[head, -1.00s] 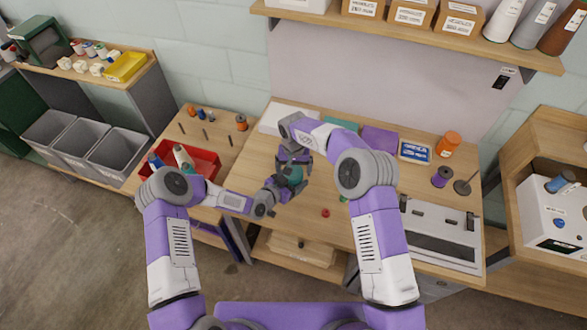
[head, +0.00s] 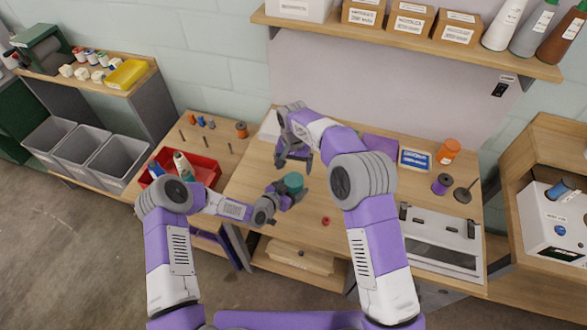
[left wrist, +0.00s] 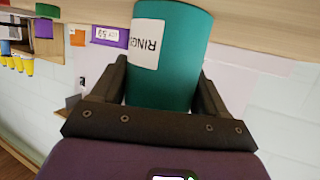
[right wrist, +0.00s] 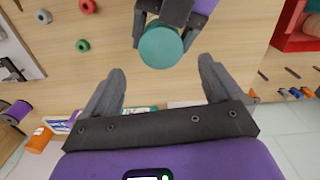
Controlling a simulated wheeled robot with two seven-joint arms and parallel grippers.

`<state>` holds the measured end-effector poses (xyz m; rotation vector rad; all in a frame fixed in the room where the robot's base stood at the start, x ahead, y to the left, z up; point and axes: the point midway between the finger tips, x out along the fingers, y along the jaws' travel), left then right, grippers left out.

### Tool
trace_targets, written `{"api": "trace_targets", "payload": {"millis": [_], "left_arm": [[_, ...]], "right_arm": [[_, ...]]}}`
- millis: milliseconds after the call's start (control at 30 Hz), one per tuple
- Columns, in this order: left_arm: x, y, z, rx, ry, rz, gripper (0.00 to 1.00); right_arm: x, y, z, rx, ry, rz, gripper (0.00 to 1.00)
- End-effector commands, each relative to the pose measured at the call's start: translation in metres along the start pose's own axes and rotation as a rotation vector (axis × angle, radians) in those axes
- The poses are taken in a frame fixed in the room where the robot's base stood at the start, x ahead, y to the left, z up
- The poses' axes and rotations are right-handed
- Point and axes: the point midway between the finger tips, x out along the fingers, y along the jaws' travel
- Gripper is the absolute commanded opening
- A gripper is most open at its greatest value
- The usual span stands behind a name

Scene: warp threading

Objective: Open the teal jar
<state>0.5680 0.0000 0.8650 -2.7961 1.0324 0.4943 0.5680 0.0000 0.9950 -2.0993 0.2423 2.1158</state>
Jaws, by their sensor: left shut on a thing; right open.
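The teal jar (head: 293,181) is over the middle of the wooden table. My left gripper (head: 284,192) is shut on its side. In the left wrist view the jar (left wrist: 168,60) has a white label reading "RINGS" and sits between both fingers. In the right wrist view I look onto its round, flat teal top (right wrist: 160,46); I cannot make out a seam between lid and body. My right gripper (head: 294,162) is open and empty, apart from the jar and just behind it. Its spread fingers (right wrist: 160,85) show in the right wrist view.
A small red ring (head: 326,221) lies on the table right of the jar. Green (right wrist: 83,46) and grey (right wrist: 43,16) rings lie near it. An orange jar (head: 448,151) and purple spool (head: 442,184) stand at the right. A red tray (head: 205,171) is at the left.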

Motion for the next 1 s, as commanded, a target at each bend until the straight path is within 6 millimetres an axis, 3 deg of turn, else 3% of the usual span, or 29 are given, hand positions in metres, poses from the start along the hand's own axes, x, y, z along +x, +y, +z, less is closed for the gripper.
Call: {"api": "trace_targets", "payload": {"millis": [200, 700, 1000], "left_arm": [[0.000, 0.000, 0.000, 0.000, -0.001, 0.000, 0.00], [0.000, 0.000, 0.000, 0.000, 0.000, -0.001, 0.00], [0.000, 0.000, 0.000, 0.000, 0.000, -0.001, 0.00]], "right_arm": [[-0.008, -0.001, -0.001, 0.091, 0.003, -0.005, 0.92], [0.060, -0.001, -0.001, 0.093, 0.002, -0.006, 0.92], [0.068, -0.001, -0.001, 0.093, 0.004, -0.007, 0.92]]}}
